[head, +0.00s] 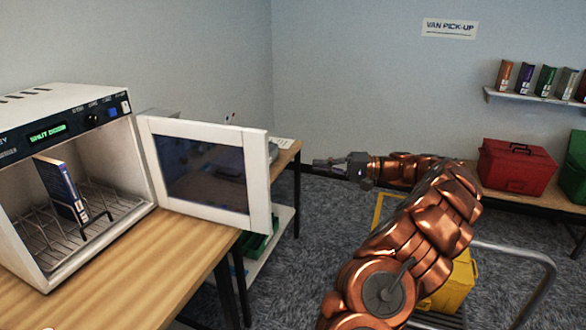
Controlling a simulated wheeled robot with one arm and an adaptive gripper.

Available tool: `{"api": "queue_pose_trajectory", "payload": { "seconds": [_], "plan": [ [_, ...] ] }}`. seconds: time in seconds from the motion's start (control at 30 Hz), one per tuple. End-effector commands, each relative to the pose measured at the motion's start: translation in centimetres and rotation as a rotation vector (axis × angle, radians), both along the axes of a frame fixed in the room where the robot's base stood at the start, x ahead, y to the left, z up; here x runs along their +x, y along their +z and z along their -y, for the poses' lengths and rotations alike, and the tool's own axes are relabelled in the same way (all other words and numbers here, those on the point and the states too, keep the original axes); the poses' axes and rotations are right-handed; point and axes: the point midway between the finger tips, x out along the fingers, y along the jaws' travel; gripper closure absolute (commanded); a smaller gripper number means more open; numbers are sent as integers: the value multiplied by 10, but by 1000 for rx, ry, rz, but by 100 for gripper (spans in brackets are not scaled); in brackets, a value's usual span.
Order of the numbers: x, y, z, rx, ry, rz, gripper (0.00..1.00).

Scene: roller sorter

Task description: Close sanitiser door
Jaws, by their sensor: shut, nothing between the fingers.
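The sanitiser (58,103) is a white box on the wooden table at the left, its lit green display reading something like "SHUT DOOR". Its door (258,190), a white frame with a dark window, stands wide open, swung out to the right. A blue book (60,188) stands in a wire rack inside. My gripper (318,163) is shut and empty, to the right of the door's free edge and apart from it, at the end of my copper-coloured arm. It points left, towards the door.
The wooden table (165,270) runs under the sanitiser. Behind the door is another table (287,157) with a shelf below. A yellow crate (455,285) on a railed trolley (510,253) stands behind my arm. Red (515,165) and green boxes are at the right. Grey carpet is clear between.

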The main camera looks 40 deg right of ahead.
Motion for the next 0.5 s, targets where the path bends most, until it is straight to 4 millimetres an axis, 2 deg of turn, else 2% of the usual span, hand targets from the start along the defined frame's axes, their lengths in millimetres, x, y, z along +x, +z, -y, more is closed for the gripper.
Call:
{"api": "queue_pose_trajectory", "payload": {
  "seconds": [0.17, 0.5],
  "plan": [
    [12, 3, -15, 1, 4, 1, 100],
    [51, 3, -58, 2, 7, -2, 100]
  ]
}}
